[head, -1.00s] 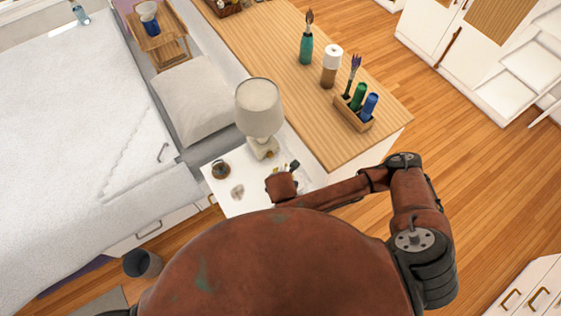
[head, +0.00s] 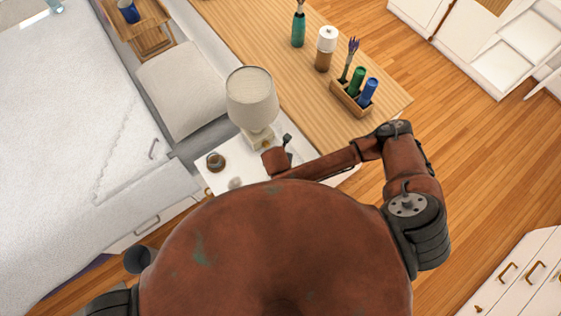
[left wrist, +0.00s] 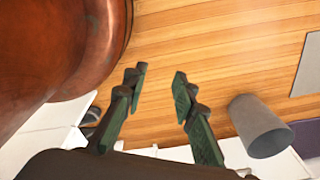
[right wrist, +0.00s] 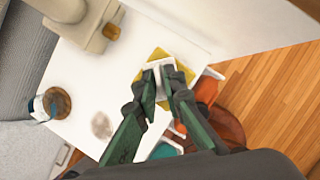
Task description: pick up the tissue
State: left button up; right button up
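In the right wrist view, a small white piece that looks like the tissue (right wrist: 158,66) shows over a yellow square item (right wrist: 188,70) on the white nightstand (right wrist: 88,75). My right gripper (right wrist: 160,84) has its fingers close together, with the white piece between and just beyond the tips; it looks pinched. In the head view my arm and body hide this gripper and the tissue. In the left wrist view my left gripper (left wrist: 160,75) is open and empty, above the wood floor (left wrist: 205,50).
A lamp (head: 252,97), a small round jar (head: 216,161) and a crumpled greyish item (right wrist: 101,124) are on the nightstand. A desk (head: 290,75) with a pen holder (head: 352,103) adjoins it. The bed (head: 70,130) lies left. A grey bin (left wrist: 258,125) stands on the floor.

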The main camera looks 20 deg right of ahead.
jog(key=shift+w+f, duration=0.15)
jog(key=shift+f, duration=0.2)
grip_shut()
jog(key=shift+r, duration=0.6)
notch_tip(320, 180, up, 2)
jog(key=shift+a+r, duration=0.15)
jog(key=shift+r, duration=0.1)
pick_arm(q)
jog(key=shift+w+d+r+p, duration=0.15)
jog(key=shift+w+r+p, duration=0.55)
jog(key=shift+w, duration=0.35)
pick_arm(e)
jog(key=s+a+r, duration=0.9)
jog(key=a, duration=0.1)
jog(key=shift+s+r, duration=0.2)
